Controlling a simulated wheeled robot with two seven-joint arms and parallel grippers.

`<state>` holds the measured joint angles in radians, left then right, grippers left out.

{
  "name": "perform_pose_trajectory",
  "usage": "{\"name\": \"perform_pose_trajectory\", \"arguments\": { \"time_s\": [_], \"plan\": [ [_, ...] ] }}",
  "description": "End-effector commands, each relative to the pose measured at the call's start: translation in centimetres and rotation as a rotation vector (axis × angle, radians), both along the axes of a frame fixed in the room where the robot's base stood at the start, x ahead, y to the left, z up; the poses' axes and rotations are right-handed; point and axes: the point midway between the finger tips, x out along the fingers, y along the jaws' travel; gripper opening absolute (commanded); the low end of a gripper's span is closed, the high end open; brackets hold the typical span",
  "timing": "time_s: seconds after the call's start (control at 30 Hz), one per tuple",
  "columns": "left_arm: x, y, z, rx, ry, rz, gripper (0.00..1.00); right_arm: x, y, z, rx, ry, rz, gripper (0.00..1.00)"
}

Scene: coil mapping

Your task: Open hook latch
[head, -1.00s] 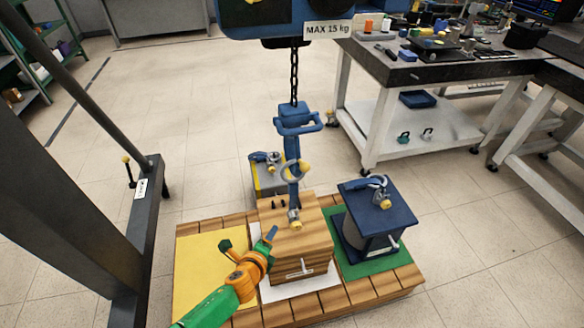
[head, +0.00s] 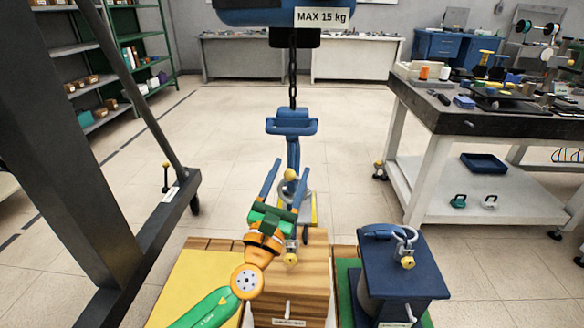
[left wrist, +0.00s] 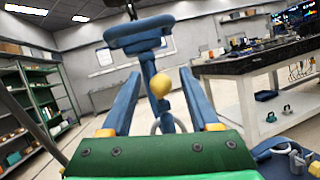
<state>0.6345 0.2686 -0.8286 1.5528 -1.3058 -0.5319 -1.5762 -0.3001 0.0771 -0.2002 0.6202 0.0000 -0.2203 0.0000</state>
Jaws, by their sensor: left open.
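The blue hook (head: 293,150) hangs from a chain in the middle of the head view, with a blue crossbar handle at its top. A yellow ball knob (head: 290,175) sits on its lower part; the knob also shows in the left wrist view (left wrist: 161,85). My left gripper (head: 286,172) is open, with its two blue fingers pointing up on either side of the hook's lower shank and the knob. I cannot tell whether the fingers touch it. The hook's lower end is partly hidden behind the gripper. My right gripper is out of view.
A wooden block (head: 312,270) stands below the hook on a wooden pallet. A dark blue box (head: 405,265) with a shackle stands to its right on a green mat. A grey metal post (head: 75,140) rises at left. A workbench (head: 450,120) stands at right.

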Motion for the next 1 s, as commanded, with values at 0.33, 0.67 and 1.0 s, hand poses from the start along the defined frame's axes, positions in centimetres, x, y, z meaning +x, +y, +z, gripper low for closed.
{"name": "perform_pose_trajectory", "arguments": {
  "time_s": [0.33,0.67,1.0],
  "plan": [
    [2.8,-0.8,1.1,-0.003,0.003,-0.002,0.61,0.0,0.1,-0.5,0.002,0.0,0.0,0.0],
    [2.8,-0.8,1.1,-0.004,0.004,-0.001,0.05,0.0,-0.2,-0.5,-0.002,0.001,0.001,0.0],
    [2.8,-0.8,1.0,-0.003,0.005,-0.002,0.0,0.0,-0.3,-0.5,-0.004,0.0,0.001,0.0]
  ]
}}
